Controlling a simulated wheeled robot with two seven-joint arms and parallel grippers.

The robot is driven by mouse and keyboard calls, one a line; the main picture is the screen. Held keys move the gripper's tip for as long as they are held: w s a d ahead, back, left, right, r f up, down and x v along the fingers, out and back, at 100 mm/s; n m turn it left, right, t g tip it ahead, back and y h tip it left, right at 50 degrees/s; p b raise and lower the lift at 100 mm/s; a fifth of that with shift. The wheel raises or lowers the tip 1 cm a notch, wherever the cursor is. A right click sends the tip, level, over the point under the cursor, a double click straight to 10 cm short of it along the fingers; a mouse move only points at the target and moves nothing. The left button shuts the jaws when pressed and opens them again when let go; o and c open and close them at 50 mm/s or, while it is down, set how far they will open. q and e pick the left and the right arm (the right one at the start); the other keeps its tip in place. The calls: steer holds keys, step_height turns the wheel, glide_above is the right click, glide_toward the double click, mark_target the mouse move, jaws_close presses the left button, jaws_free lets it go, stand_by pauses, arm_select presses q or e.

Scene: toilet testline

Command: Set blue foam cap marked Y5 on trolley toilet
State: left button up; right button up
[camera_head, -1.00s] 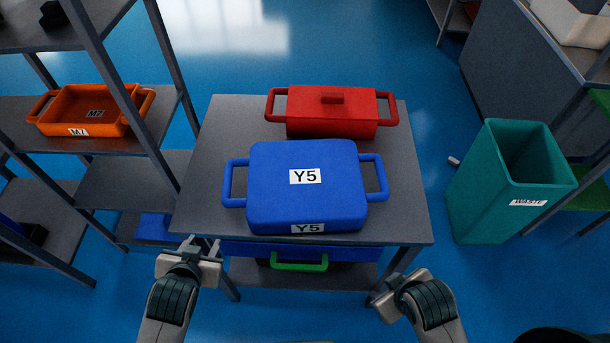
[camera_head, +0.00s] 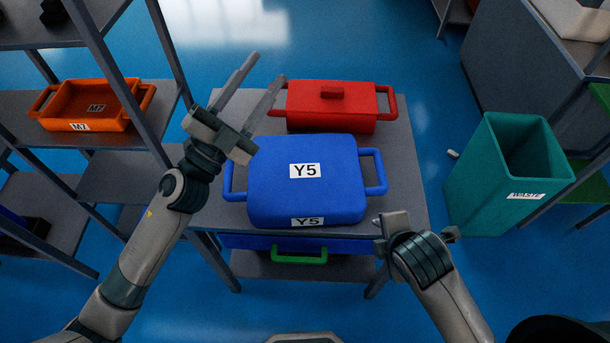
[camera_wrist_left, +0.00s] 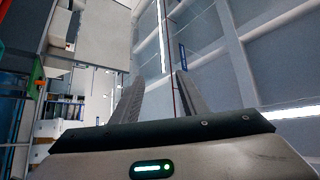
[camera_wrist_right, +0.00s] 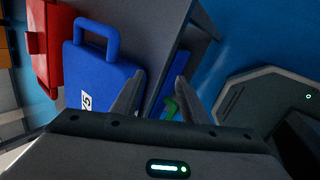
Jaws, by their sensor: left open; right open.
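The blue foam cap marked Y5 (camera_head: 305,190) lies flat on the grey table, label up, with a loop handle on each side. It also shows at the upper left in the right wrist view (camera_wrist_right: 98,75). My left gripper (camera_head: 262,80) is open and empty, raised above the table's left side with its fingers pointing up and away. My right gripper (camera_head: 378,222) is open and empty near the table's front right corner, close to the cap's right side. No toilet is recognisable in view.
A lidded red box (camera_head: 331,108) stands behind the cap. An orange tray marked M7 (camera_head: 88,106) sits on the left shelf. A teal waste bin (camera_head: 508,175) stands right of the table (camera_head: 405,160). A green handle (camera_head: 299,257) shows below the tabletop. Blue floor (camera_head: 350,40) is clear behind.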

arm_select(q)
steer(key=s+d+m+g+h, duration=0.35)
steer(key=d+m+g, duration=0.25)
steer(key=m+g, duration=0.35)
steer(key=m+g+y, duration=0.7)
steer(key=g+y, duration=0.1)
steer(key=y, duration=1)
glide_above(227, 175)
steer(key=a, duration=0.3)
step_height(227, 175, down, 17)
steer(key=shift+w+t, duration=0.1)
steer(key=shift+t, duration=0.15)
arm_select(e)
steer(key=w+d+r+n+t+h, duration=0.1)
steer(key=w+r+n, duration=0.7)
steer(key=n, duration=0.9)
steer(key=shift+d+r+n+t+h, duration=0.3)
steer(key=shift+r+t+h, duration=0.15)
steer(key=shift+t, duration=0.45)
arm_select(q)
steer(key=shift+f, duration=0.15)
arm_select(e)
steer(key=shift+w+f, duration=0.15)
steer(key=shift+w, duration=0.05)
